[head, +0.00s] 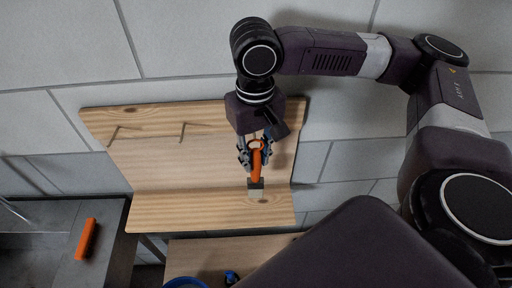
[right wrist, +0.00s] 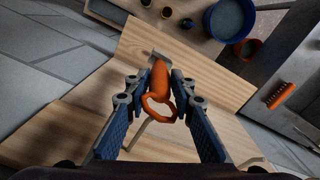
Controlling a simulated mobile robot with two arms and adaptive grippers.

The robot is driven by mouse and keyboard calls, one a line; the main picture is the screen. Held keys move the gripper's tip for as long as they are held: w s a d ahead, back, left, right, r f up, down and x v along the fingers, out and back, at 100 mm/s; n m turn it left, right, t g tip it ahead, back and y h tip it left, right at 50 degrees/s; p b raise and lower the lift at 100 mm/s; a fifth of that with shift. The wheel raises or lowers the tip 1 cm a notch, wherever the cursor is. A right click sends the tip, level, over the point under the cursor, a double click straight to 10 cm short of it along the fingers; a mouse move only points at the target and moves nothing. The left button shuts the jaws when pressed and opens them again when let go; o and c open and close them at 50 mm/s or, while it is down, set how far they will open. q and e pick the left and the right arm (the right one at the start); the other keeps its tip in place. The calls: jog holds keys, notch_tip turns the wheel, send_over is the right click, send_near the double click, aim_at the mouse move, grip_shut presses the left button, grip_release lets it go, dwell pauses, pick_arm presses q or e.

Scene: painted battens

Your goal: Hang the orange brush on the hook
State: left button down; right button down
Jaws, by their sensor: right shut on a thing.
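The orange brush (head: 256,168) has an orange handle with a ring at its end and a metal and pale flat end. In the head view it hangs ring up, flat end down, in front of the wooden board (head: 210,168). My right gripper (head: 257,152) is shut on the brush handle near the ring. The right wrist view shows the handle and ring (right wrist: 160,105) between the fingers (right wrist: 160,88). A thin bent hook (right wrist: 146,132) shows close beside the ring; I cannot tell whether they touch. Two other hooks (head: 183,131) (head: 116,130) on the board are empty. My left gripper is out of view.
An orange bristled brush (head: 86,238) lies on the grey table (head: 48,240) at left.

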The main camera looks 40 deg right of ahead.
jog(key=shift+w+d+f, duration=0.3)
jog(key=shift+w+d, duration=0.05)
jog(key=shift+w, duration=0.25)
jog(key=shift+w+d+f, duration=0.3)
jog(key=shift+w+d, duration=0.1)
jog(key=shift+w, duration=0.15)
jog(key=shift+w+d+f, duration=0.3)
jog(key=shift+w+d, duration=0.05)
jog(key=shift+w, duration=0.25)
jog(key=c, duration=1.1)
grip_release()
jog(key=shift+r, duration=4.5)
